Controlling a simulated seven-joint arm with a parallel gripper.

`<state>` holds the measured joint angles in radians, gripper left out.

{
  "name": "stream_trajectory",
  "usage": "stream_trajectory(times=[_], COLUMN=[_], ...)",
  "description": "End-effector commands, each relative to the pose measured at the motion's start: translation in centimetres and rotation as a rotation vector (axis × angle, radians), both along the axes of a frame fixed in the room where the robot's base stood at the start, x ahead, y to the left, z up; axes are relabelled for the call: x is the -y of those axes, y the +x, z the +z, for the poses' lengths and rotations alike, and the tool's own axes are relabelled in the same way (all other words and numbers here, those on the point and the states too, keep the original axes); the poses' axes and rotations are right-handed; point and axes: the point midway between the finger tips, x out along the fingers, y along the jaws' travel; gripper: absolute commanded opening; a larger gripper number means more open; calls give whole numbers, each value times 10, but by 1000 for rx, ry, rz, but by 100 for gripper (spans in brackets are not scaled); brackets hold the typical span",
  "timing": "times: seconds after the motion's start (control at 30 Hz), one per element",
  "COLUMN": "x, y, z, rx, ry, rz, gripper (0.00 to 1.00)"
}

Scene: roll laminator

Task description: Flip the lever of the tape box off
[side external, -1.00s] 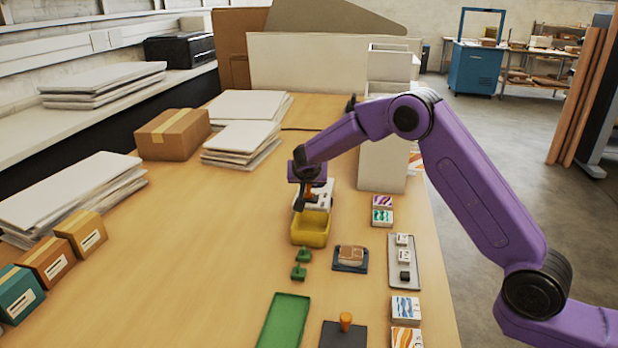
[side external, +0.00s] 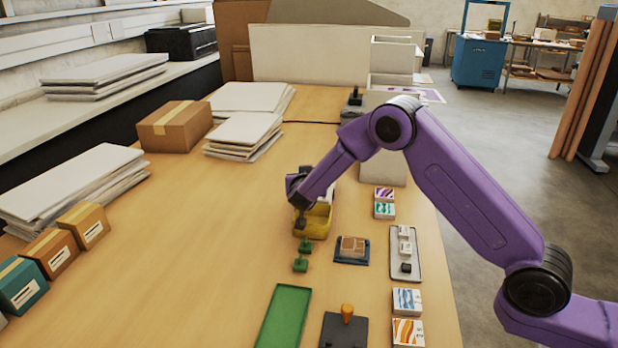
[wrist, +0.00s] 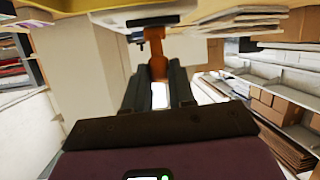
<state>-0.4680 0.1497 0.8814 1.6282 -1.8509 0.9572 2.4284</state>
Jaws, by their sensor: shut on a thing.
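The tape box, a small unit with a yellow bin (side external: 318,228), stands mid-table in the side external view. Its white upper part is mostly hidden behind my arm. In the wrist view an orange lever (wrist: 155,45) hangs from a pale plate, and its end lies between my dark fingers. My gripper (wrist: 159,88) is shut on this lever. In the side external view my gripper (side external: 300,222) is low at the left side of the yellow bin, and the lever is hidden there.
Two small green pieces (side external: 301,256) lie just in front of the bin. A dark blue tray with a brown block (side external: 352,250) and a grey tray (side external: 405,265) are to the right. A green tray (side external: 284,318) is nearer. The table left of the bin is clear.

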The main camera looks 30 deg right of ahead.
Motion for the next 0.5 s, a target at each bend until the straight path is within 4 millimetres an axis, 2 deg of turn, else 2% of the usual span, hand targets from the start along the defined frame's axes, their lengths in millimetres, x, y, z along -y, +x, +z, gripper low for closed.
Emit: stream_trajectory(times=[0.37, 0.4, 0.47, 0.5], x=[-1, -1, -1, -1], y=[0, 0, 0, 0], z=[0, 0, 0, 0], rx=[2, 2, 2, 2], ry=[-4, -4, -4, -4], rz=[2, 2, 2, 2], gripper=[0, 30, 50, 50])
